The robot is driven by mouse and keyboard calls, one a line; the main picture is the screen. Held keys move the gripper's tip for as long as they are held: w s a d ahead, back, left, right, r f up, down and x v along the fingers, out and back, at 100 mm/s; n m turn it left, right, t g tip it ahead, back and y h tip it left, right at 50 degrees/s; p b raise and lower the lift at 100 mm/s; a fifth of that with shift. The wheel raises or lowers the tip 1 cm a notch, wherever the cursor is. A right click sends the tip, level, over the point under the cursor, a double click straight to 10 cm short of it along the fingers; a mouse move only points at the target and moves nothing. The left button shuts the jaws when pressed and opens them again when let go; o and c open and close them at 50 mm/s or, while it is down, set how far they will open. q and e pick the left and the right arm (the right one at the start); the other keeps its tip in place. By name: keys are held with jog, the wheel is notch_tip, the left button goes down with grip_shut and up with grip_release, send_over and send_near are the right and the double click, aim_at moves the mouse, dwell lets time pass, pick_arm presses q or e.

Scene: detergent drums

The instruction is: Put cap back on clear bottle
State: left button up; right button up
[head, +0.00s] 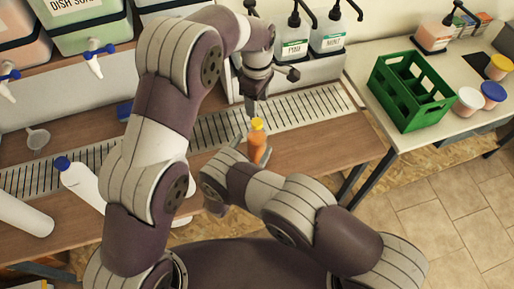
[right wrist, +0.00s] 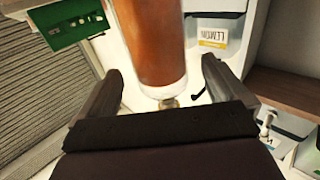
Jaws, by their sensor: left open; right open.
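The clear bottle (head: 256,148), filled with orange liquid, stands upright at the front of the wooden counter. A yellow cap (head: 257,124) shows at its top; how firmly it sits I cannot tell. My left gripper (head: 252,108) is open and points down just above the cap. My right gripper (head: 250,150) is open around the bottle's body. In the right wrist view, the bottle (right wrist: 157,45) stands between the two spread fingers (right wrist: 162,78), with gaps on both sides. Its top is out of that view.
A slatted drain grate (head: 300,105) runs behind the bottle. A green crate (head: 408,92) and lidded tubs (head: 468,101) stand on the right table. A white bottle with a blue cap (head: 82,182) lies at left, near a funnel (head: 37,138).

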aim_at(257, 122)
jog(key=shift+x, duration=2.8)
jog(key=c, duration=1.7)
pick_arm(q)
jog(key=shift+m, duration=0.4)
pick_arm(e)
grip_shut()
pick_arm(q)
jog(key=m, duration=0.3)
jog(key=shift+m, duration=0.4)
jog(key=shift+f, duration=4)
